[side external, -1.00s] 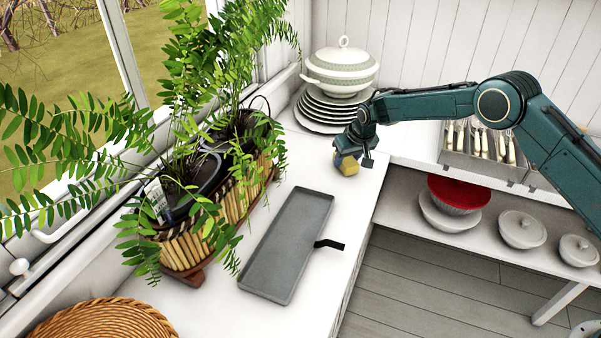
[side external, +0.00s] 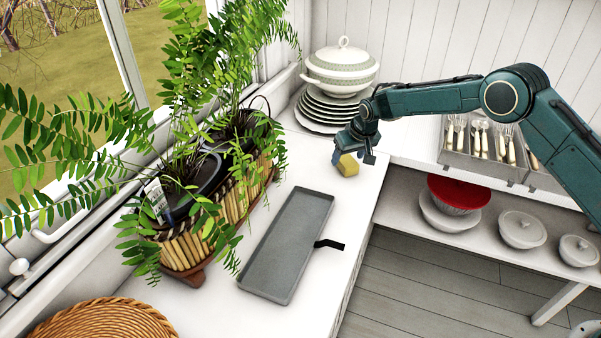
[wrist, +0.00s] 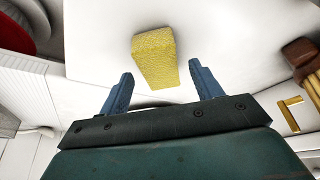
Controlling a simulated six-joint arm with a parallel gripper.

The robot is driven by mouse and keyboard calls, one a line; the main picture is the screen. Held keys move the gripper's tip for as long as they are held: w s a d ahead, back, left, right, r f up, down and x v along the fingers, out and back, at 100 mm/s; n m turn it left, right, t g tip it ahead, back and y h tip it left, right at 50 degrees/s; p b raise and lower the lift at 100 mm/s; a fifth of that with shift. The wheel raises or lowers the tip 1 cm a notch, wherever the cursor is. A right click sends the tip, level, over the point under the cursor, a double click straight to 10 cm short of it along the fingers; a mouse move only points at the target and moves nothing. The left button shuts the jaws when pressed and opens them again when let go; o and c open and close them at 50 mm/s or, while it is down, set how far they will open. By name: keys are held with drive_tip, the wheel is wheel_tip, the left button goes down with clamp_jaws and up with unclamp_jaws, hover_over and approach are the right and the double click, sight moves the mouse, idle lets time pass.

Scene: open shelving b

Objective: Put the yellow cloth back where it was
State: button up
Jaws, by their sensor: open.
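The yellow cloth (side external: 347,165) is a small block-like piece lying on the white counter, behind the grey tray in the side view. It also shows in the wrist view (wrist: 155,56), whole and uncovered, just beyond the fingertips. My gripper (side external: 354,154) is right at the cloth in the side view, slightly above it. In the wrist view my gripper (wrist: 160,80) has its two blue fingers spread apart, with the near end of the cloth around the line between their tips. The fingers do not close on it. Whether a finger touches it I cannot tell.
A grey tray (side external: 290,245) with a black handle lies on the counter. A planter basket (side external: 215,225) stands left. Stacked plates (side external: 330,108) with a tureen (side external: 342,68) stand behind my gripper. A cutlery tray (side external: 487,160) is at right, above a shelf with bowls (side external: 458,195).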

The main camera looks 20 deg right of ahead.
drive_tip(key=v, duration=1)
drive_tip(key=shift+s+r, duration=0.2)
drive_tip(key=shift+r, duration=0.1)
drive_tip(key=s+d+r, duration=0.3)
drive_tip(key=s+r, duration=0.7)
drive_tip(key=s+d+r, duration=0.3)
drive_tip(key=s+r, duration=0.7)
drive_tip(key=s+d+f+t, duration=0.1)
drive_tip(key=s+d, duration=0.2)
drive_tip(key=s, duration=2.3)
